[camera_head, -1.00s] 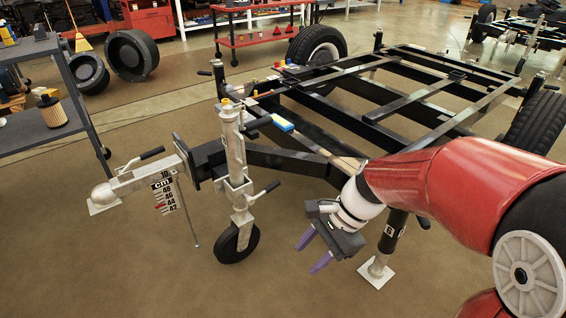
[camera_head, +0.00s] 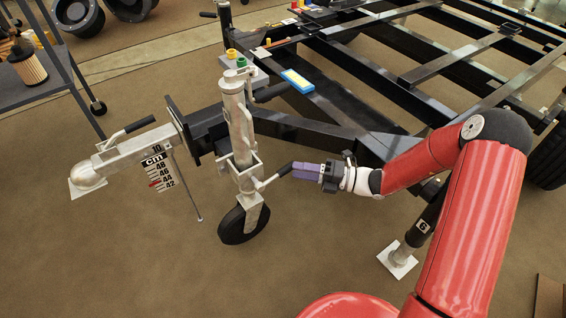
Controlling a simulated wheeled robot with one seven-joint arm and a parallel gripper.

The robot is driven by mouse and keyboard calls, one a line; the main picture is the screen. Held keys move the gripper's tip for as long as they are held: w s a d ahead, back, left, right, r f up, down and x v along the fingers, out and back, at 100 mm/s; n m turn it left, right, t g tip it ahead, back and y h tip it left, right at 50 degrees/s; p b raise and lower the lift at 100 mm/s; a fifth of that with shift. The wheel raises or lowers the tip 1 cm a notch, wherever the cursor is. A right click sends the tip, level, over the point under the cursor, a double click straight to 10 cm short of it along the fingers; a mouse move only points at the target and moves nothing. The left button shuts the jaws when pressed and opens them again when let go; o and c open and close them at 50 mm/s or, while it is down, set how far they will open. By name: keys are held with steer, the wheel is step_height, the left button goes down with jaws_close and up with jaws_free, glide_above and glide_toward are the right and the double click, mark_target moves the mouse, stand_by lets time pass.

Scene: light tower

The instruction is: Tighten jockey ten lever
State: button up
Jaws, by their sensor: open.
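The jockey wheel stands upright at the front of the trailer frame: a silver tube (camera_head: 239,125) with a black wheel (camera_head: 243,222) on the floor. A clamp lever (camera_head: 272,180) with a black grip sticks out to the right from the bracket on the tube, angled slightly up. My gripper (camera_head: 296,171) is open, with purple fingers pointing left. Its fingertips are at the black end of the lever in the picture; I cannot tell whether they touch it or straddle it. A plate marked 10 and a cm scale (camera_head: 158,172) hang by the coupling on the left.
The silver coupling (camera_head: 112,162) with its black handle (camera_head: 128,131) is left of the jockey wheel. A prop leg marked 6 (camera_head: 421,226) stands below my arm. Floor in front is clear.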

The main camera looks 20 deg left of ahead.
mark_target(288, 170)
steer(key=a, duration=0.6)
steer(key=shift+s+a, duration=0.15)
steer(key=shift+s, duration=0.15)
jaws_close()
